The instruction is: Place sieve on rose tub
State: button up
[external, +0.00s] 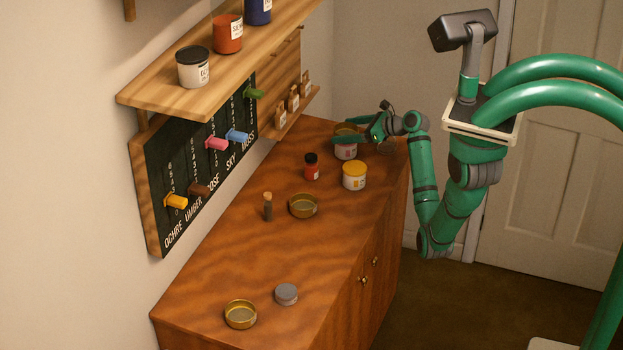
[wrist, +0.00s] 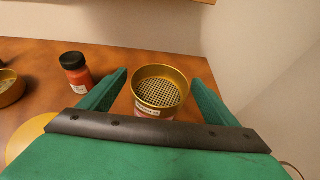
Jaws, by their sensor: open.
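The sieve (wrist: 160,88), a brass ring with a mesh floor, sits on top of the rose tub in the wrist view. The rose tub (wrist: 155,113) shows its labelled pink side below the sieve. In the external view the rose tub (external: 346,152) stands at the far end of the table, with the sieve (external: 344,129) on its top, partly hidden by my gripper. My gripper (wrist: 162,80) is open, with one green finger on each side of the sieve and a visible gap to it at least on the right.
A red bottle with black cap (external: 311,167) and a yellow-lidded tub (external: 354,176) stand close by. A brass dish (external: 303,205), a small corked vial (external: 267,207), a grey-lidded jar (external: 286,294) and another brass dish (external: 240,314) stand nearer. The table (external: 215,260) has free room between them.

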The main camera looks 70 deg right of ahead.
jog(key=v, duration=1.2)
jog(key=shift+a, duration=0.15)
